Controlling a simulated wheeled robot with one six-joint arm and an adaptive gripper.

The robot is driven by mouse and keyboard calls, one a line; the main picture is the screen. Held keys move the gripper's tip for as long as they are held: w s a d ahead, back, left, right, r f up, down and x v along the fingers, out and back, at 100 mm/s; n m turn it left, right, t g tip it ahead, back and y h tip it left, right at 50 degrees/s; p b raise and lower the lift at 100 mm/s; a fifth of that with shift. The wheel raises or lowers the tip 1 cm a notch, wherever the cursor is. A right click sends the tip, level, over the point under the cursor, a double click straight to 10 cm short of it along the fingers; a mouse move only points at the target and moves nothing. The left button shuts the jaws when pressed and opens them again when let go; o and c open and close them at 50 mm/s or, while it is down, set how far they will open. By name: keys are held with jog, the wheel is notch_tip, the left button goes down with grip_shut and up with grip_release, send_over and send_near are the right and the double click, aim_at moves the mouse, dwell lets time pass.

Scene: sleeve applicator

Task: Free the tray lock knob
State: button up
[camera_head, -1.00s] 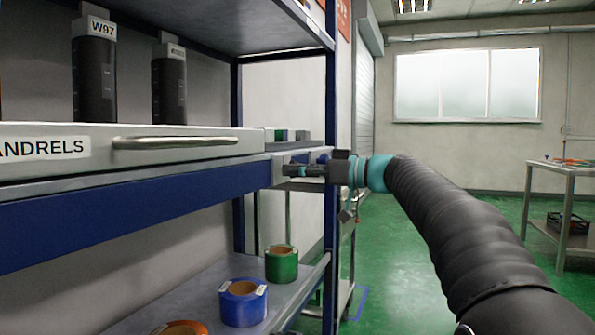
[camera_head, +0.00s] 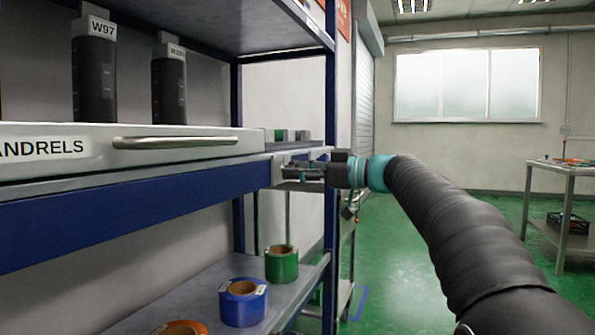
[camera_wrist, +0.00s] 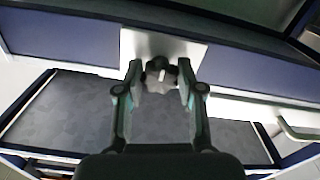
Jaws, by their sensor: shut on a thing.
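The tray lock knob (camera_wrist: 160,70) is a dark, lobed knob with a pale mark on its face, in front of a light metal plate (camera_wrist: 188,48). My gripper (camera_wrist: 160,82) has one finger on each side of the knob and is shut on it. In the head view my gripper (camera_head: 286,172) reaches left to the plate at the right end of the blue shelf beam, and its fingers hide the knob. The grey tray (camera_head: 75,170), with a label ending in "ANDRELS" and a bar handle (camera_head: 175,142), lies left of the gripper and looks pushed in.
Two dark mandrels (camera_head: 94,80) stand above the tray. A blue rack post (camera_head: 331,100) rises close to my wrist. Blue (camera_head: 243,303) and green (camera_head: 281,264) rolls sit on the lower shelf. A side table (camera_head: 560,168) stands at the far right, with open green floor before it.

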jog(key=o, duration=1.1)
jog(key=shift+o, duration=0.2)
jog(key=v, duration=1.2)
